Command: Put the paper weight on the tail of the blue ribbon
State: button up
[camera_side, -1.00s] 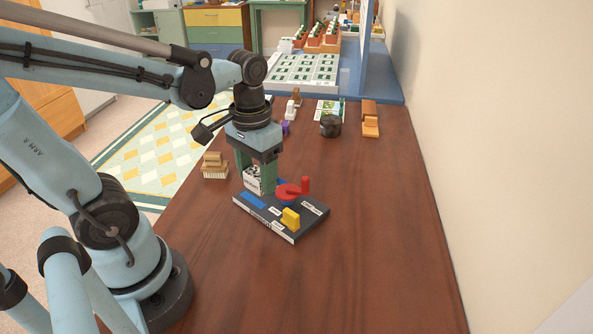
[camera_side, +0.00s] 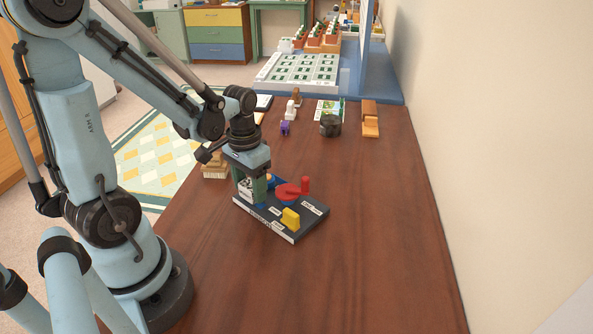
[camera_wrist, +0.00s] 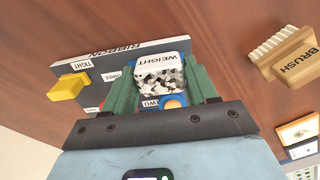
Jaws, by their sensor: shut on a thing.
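The paper weight (camera_wrist: 160,75) is a small white block with "WEIGHT" on it and a speckled black-and-white side. In the wrist view it sits between my two green fingers, and my gripper (camera_side: 252,188) is shut on it. In the side view the weight (camera_side: 244,187) shows partly behind a finger, at the left part of a dark board (camera_side: 268,229). A blue patch (camera_side: 262,205), perhaps the ribbon's tail, shows beside the fingertips and is mostly hidden. I cannot tell whether the weight touches it.
A brush (camera_wrist: 288,55) stands close by on the left in the side view. A dark round pot (camera_side: 330,126) is farther back. The table's right side is clear.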

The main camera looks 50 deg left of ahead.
aim_at(250, 184)
jog(key=shift+f, duration=0.2)
jog(key=o, duration=1.2)
jog(key=shift+c, duration=0.2)
notch_tip(250, 184, up, 12)
jog(key=w+d+m+t, duration=0.2)
jog(key=d+t, duration=0.5)
jog(key=d, duration=0.2)
jog(key=shift+w+d+f, duration=0.3)
jog(key=shift+d+f, duration=0.05)
jog(key=shift+d, duration=0.05)
